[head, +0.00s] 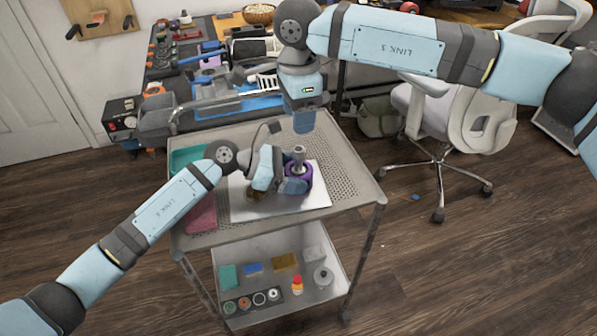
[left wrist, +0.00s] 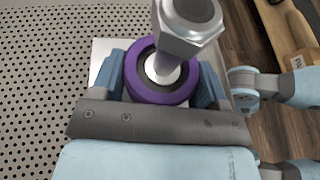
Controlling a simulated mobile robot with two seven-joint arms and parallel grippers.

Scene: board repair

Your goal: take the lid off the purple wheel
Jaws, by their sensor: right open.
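The purple wheel (head: 304,177) sits on a white board (head: 318,196) on top of the grey cart. A silver metal piece with a hex-shaped head (head: 299,154) stands upright in its middle; in the left wrist view this piece (left wrist: 188,28) rises from the hole of the wheel (left wrist: 160,94). I cannot tell whether it is the lid. My left gripper (head: 290,185) has its fingers (left wrist: 162,80) pressed to opposite sides of the wheel. My right gripper (head: 303,124) points down above the metal piece, apart from it; its fingertips overlap from this angle.
The perforated cart top (head: 345,182) has free room to the right. A teal bin (head: 187,157) and a pink item (head: 202,215) lie at its left. The lower shelf holds several small parts. A cluttered bench stands behind, and an office chair (head: 450,115) at the right.

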